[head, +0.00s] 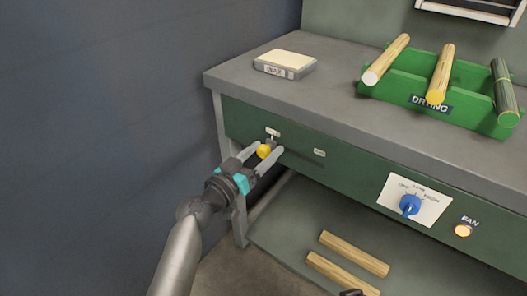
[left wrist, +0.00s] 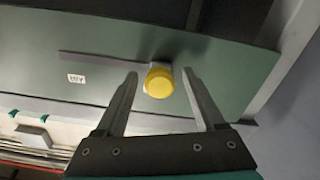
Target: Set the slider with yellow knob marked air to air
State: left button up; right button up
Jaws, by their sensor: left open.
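The slider's yellow knob (head: 264,151) sticks out of the green bench front near its left end. In the left wrist view the yellow knob (left wrist: 158,83) sits at the right end of a dark slot (left wrist: 100,55). A small white label (left wrist: 76,78), seen upside down and reading AIR, is near the slot's other end; in the head view the label (head: 319,152) is right of the knob. My left gripper (head: 269,148) is open, its fingers on either side of the knob. In the left wrist view the gripper (left wrist: 160,73) shows gaps beside the knob.
A blue dial (head: 410,205) and a lit FAN button (head: 462,230) are farther right on the front. A green DRYING rack (head: 400,98) with turned pieces and a block marked WAX (head: 285,64) stand on the bench top. Wood blanks (head: 354,254) lie on the lower shelf.

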pick_arm(q)
jog(key=shift+w+d, duration=0.1)
grip_shut()
dwell(0.7)
dwell(0.8)
